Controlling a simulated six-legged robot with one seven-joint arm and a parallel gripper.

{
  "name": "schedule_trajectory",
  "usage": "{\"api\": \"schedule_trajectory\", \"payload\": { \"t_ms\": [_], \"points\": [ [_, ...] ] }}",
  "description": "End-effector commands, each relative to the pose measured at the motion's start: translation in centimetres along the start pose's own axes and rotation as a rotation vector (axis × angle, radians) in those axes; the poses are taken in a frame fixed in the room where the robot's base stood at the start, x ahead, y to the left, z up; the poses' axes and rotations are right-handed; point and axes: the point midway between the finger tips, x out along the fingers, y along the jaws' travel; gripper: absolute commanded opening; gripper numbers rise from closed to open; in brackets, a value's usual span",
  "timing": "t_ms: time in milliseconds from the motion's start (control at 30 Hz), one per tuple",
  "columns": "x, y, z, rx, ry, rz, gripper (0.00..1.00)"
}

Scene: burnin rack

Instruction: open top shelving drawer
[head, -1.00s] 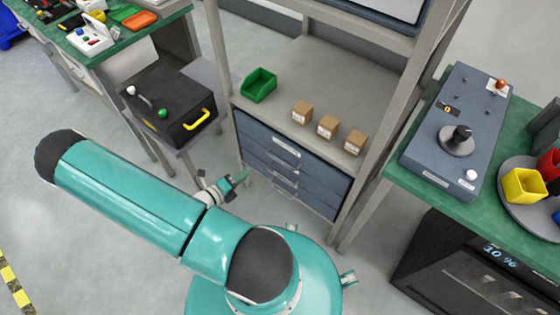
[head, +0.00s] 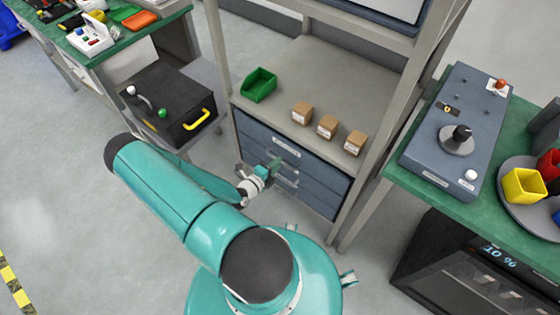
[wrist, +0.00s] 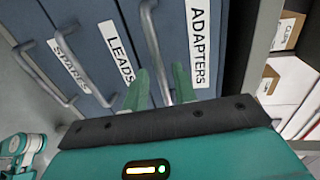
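The shelving unit has a stack of blue-grey drawers (head: 322,180) below its grey shelf. In the wrist view the top drawer (wrist: 215,45) is labelled ADAPTERS, and its metal bar handle (wrist: 151,45) lies beside the label. The top drawer looks closed. My gripper (head: 277,166) is in front of the drawers at the top handle. In the wrist view my gripper's two green fingers (wrist: 160,88) are apart, with the lower end of the handle showing between them. I cannot tell whether they touch it.
Drawers labelled LEADS (wrist: 117,50) and SPARES (wrist: 68,62) lie below. A green bin (head: 259,85) and small cardboard boxes (head: 327,126) sit on the shelf. A black case (head: 170,105) stands left. A green-topped bench (head: 400,170) stands right.

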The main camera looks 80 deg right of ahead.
Motion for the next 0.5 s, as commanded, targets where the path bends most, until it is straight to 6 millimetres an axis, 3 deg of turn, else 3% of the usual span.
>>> {"api": "schedule_trajectory", "payload": {
  "t_ms": [200,500],
  "points": [
    [2.6,0.0,0.0,0.001,0.001,0.000,0.28],
    [3.0,0.0,0.0,0.000,-0.001,0.000,0.28]
  ]
}}
